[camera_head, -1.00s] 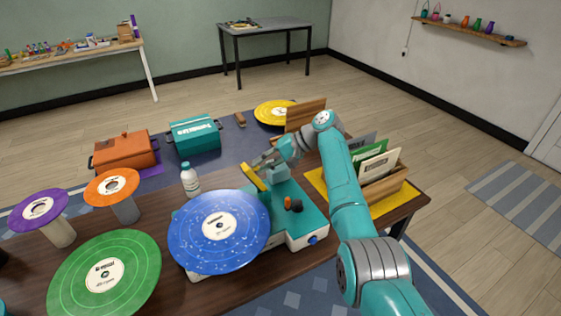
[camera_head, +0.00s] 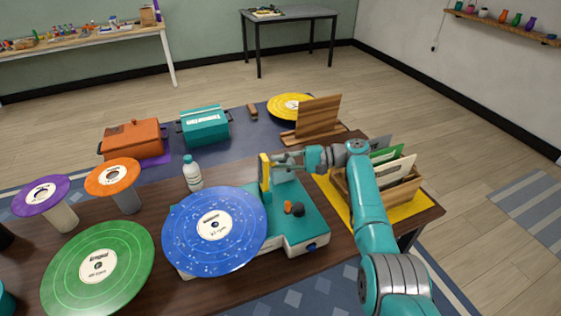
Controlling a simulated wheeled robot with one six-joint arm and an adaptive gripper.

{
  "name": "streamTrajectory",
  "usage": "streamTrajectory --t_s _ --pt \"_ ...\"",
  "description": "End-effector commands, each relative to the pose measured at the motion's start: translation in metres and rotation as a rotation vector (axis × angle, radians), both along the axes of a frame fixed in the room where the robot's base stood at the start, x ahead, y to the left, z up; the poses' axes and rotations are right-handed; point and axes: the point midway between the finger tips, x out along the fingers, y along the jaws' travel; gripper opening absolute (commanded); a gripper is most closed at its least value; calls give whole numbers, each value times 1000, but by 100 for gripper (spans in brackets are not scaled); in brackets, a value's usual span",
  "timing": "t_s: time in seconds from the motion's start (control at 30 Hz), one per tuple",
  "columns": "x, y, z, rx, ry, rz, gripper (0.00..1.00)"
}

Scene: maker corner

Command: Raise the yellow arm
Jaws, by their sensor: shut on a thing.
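The yellow arm (camera_head: 264,174) is a short yellow bar on the teal and white record player (camera_head: 302,222). It stands close to upright at the back of the player, beside the blue record (camera_head: 181,232). My gripper (camera_head: 272,164) reaches in from the right and is shut on the yellow arm near its upper part. The fingertips are small in this view, and they partly hide where they meet the arm.
A white bottle (camera_head: 192,174) stands left of the yellow arm. A wooden stand (camera_head: 319,118) is behind. Green (camera_head: 70,278), orange (camera_head: 96,184) and purple (camera_head: 24,204) records are on the left.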

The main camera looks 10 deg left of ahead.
Motion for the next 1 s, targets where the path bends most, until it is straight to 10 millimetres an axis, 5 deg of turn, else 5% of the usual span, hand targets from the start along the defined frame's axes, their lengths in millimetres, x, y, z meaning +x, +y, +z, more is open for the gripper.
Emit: streamTrajectory --t_s 0.3,0.33,0.43,0.77,1.0 --pt "1 0 0 0 -1 -4 0" --pt "1 0 0 0 -1 -4 24" --pt "1 0 0 -1 -1 -4 45" --pt "1 -2 0 -1 0 -2 45" --pt "9 -31 4 -1 0 -4 45"
